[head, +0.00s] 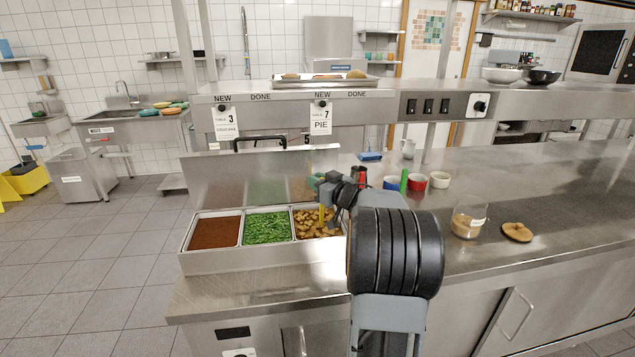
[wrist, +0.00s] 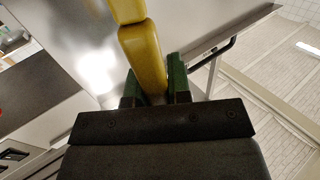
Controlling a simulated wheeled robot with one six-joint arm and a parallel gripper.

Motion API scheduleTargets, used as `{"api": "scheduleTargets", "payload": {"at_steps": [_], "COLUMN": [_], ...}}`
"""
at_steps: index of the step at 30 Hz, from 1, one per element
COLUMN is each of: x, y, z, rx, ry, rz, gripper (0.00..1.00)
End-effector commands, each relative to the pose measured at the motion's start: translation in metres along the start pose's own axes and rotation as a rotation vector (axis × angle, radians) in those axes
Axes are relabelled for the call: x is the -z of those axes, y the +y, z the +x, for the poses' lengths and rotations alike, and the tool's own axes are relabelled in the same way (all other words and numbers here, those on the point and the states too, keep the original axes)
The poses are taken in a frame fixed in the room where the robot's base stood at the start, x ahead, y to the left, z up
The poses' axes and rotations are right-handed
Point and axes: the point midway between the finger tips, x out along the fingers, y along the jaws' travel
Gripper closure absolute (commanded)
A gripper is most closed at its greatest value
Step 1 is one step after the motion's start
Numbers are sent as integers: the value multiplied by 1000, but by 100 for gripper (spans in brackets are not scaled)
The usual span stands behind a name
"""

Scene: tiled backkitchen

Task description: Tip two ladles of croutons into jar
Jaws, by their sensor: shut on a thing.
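My gripper (head: 324,187) is shut on the yellow handle of the ladle (head: 322,215), above the crouton compartment. In the wrist view the yellow handle (wrist: 148,62) stands between the green finger pads of the gripper (wrist: 155,88). The ladle's bowl cannot be made out. The croutons (head: 307,226) fill the right compartment of the steel bin; my arm hides its right part. The clear glass jar (head: 468,222) stands on the counter to the right of my arm, with light brown contents low inside. A round tan lid (head: 517,232) lies beside it.
The bin's other compartments hold brown powder (head: 215,232) and chopped greens (head: 267,227); its lid (head: 262,178) stands raised behind. Small bowls and a green bottle (head: 404,181) stand behind my arm. An overhead shelf (head: 380,91) spans the back. The right counter is mostly clear.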

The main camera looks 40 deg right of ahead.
Motion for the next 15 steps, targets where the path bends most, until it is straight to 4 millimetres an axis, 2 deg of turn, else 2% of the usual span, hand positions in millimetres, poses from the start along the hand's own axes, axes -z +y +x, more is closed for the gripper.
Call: {"api": "scheduleTargets", "payload": {"at_steps": [15], "x": [47], "y": [0], "z": [0], "rx": [0], "ry": [0], "rz": [0], "gripper": [100]}}
